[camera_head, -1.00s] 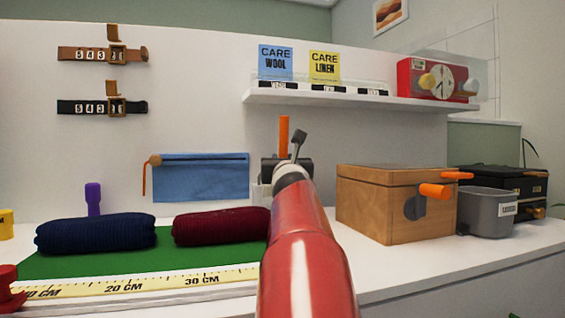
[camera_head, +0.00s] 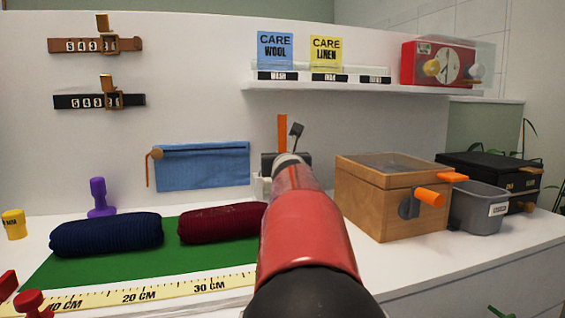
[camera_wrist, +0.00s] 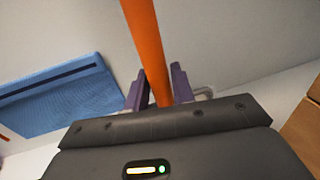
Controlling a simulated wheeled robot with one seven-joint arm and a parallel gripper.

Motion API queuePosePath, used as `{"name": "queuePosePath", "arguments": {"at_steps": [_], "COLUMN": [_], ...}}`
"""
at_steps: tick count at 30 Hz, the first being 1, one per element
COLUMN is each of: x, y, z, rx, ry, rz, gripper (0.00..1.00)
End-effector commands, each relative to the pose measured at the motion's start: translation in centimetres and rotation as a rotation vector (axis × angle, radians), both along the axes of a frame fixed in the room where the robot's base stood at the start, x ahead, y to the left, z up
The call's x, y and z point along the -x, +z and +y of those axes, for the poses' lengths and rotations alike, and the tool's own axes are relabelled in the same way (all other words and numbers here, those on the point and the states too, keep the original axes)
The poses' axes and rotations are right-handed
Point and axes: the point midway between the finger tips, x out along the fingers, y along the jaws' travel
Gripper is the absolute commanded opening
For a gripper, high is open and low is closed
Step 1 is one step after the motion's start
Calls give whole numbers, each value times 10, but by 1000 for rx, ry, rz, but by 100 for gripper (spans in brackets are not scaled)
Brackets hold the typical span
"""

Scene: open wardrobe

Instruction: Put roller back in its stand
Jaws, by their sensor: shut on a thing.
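An orange rod (camera_head: 282,132), which looks like the roller's handle, stands nearly upright at my gripper (camera_head: 284,158) in the head view. In the wrist view, the orange rod (camera_wrist: 147,45) passes between the two purple fingers of my gripper (camera_wrist: 158,88), which are shut on it. The roller's head is not visible. A pale grey looped part (camera_wrist: 204,92) shows behind the right finger, and a small white part (camera_head: 258,187) shows beside my gripper in the head view. I cannot tell whether either is the stand; my arm hides much of that spot.
A blue cloth (camera_head: 203,166) hangs on the wall to the left. A wooden box (camera_head: 375,204) with orange handles and a grey bin (camera_head: 478,208) stand right. Two rolled knits (camera_head: 105,234) lie on a green mat (camera_head: 150,262). A shelf (camera_head: 350,88) is above.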

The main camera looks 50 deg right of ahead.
Motion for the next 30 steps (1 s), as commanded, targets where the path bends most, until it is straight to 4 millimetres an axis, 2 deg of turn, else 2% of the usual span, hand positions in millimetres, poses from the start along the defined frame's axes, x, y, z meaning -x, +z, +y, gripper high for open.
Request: {"name": "queuePosePath", "arguments": {"at_steps": [1, 16, 17, 21, 30], "x": [0, 0, 0, 0, 0], "y": [-7, -11, -10, -9, -8], "z": [0, 0, 0, 0, 0], "rx": [1, 1, 1, 1, 1], "ry": [0, 0, 0, 0, 0], "rz": [-2, -3, -2, -2, -2], "gripper": [0, 0, 28, 46, 46]}}
